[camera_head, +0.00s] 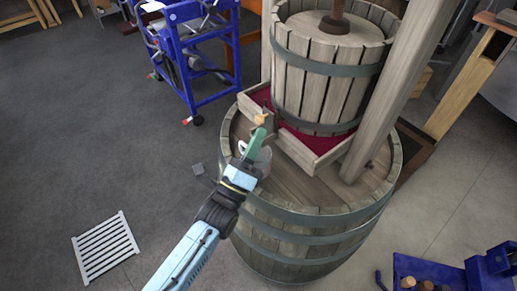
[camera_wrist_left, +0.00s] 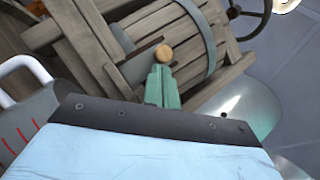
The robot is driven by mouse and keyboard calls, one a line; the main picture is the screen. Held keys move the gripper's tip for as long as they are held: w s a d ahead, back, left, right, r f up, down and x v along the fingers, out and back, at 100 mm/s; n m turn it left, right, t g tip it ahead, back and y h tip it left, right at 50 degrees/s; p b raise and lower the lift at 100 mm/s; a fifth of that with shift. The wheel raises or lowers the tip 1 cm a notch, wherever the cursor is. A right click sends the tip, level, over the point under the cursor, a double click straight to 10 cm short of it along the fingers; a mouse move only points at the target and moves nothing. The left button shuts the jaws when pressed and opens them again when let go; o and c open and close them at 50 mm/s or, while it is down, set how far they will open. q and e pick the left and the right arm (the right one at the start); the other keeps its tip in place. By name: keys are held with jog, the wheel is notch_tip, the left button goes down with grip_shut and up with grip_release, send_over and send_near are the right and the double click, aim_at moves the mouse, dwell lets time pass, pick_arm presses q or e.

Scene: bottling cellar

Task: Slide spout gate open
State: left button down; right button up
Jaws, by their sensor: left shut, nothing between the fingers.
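The press tray (camera_head: 315,163) is a wooden box with red juice inside, set on a barrel under the slatted basket. A small light-wood knob (camera_head: 260,118) shows at its spout corner; I take it for the spout gate's knob. It also shows in the left wrist view (camera_wrist_left: 163,54), just beyond my fingertips. The gate board's position is unclear. My left gripper (camera_head: 259,132) has green fingers, shut and empty, pointing at the knob from just below it. Whether they touch it I cannot tell. In the wrist view the fingertips (camera_wrist_left: 160,70) are together. My right gripper is out of view.
A jug with red marks (camera_wrist_left: 28,112) is beside the gripper, partly hidden. The barrel (camera_head: 310,240) is below, and a slanting press post (camera_head: 395,80) stands right. A blue cart (camera_head: 205,70) is behind. Open floor with a white grate (camera_head: 105,247) lies left.

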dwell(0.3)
pick_arm(q)
notch_tip(320, 180, up, 4)
jog(key=p, duration=0.2)
jog(key=shift+p, duration=0.4)
jog(key=shift+f, duration=0.1)
jog(key=d+f+b+v, duration=0.1)
jog(key=d+b+v, duration=0.1)
jog(key=v, duration=1.1)
jog(key=shift+s+d+f+b, duration=0.2)
jog(key=shift+f+b, duration=0.1)
jog(key=shift+b, duration=0.5)
